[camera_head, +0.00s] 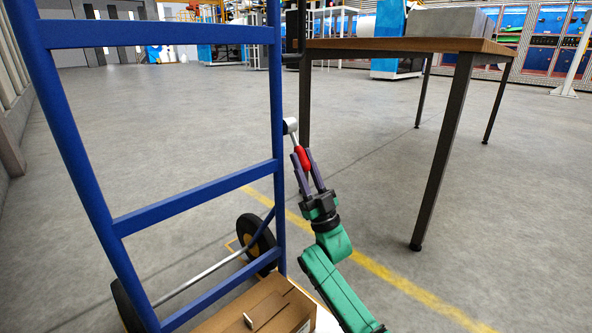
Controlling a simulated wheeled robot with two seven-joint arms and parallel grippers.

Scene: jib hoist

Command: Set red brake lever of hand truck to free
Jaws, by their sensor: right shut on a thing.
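The blue hand truck (195,195) stands upright at the left. Its red brake lever (302,157) is on the right side of the frame, joined to a grey round pivot (290,126) at its upper end. The lever slants from the pivot down to the right. My right gripper (302,160), on a green arm coming from below, is shut on the red lever, with one purple finger on each side. My left gripper is not in view.
A cardboard box (262,306) sits low on the hand truck, near its black wheels (257,243). A table with a wooden top (400,45) and dark legs stands to the right, carrying a grey block (452,22). The floor between is clear.

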